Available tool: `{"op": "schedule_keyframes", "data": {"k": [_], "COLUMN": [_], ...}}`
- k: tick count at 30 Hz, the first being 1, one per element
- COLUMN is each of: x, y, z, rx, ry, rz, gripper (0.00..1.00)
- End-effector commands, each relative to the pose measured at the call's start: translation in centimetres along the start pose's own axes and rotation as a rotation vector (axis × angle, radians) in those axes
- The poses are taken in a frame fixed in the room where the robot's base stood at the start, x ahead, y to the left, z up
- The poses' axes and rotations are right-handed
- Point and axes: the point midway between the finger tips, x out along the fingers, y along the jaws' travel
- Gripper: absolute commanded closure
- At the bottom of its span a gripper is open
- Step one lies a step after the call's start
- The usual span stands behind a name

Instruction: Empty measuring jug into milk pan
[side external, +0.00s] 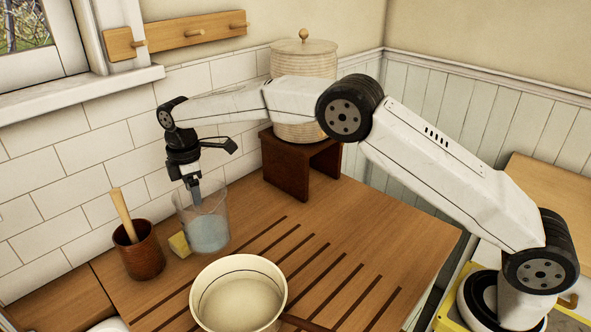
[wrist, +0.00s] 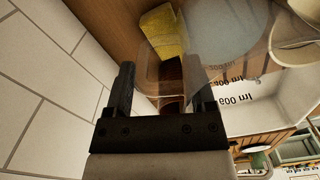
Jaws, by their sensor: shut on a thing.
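The clear measuring jug (side external: 221,210) stands upright on the wooden worktop near the tiled wall, with pale blue contents (side external: 208,234) in its lower part. In the wrist view the see-through jug (wrist: 240,92) shows black ml marks. My gripper (side external: 195,196) points down at the jug's rim and is shut on it; in the wrist view its two dark fingers (wrist: 163,80) lie either side of the jug's part. I cannot tell whether the jug touches the worktop. The cream milk pan (side external: 281,283) stands in front and to the right, its inside pale; its dark handle is partly cut off.
A yellow sponge (side external: 179,244) lies right beside the jug, also in the wrist view (wrist: 163,33). A brown pot (side external: 140,256) with a wooden tool stands left. A dark wooden stand (side external: 288,172) carries a ribbed canister (side external: 305,60) behind. The grooved worktop to the right is clear.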

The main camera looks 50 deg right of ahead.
Motion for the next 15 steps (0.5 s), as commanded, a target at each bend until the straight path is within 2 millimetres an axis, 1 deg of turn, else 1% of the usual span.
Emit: {"op": "schedule_keyframes", "data": {"k": [10,15], "x": [-0.18,-0.32], "y": [0.00,-0.27], "z": [-0.18,-0.23], "rx": [-0.006,-0.005], "ry": [0.002,0.002], "rz": [0.004,0.035], "gripper": [1.00,1.00]}}
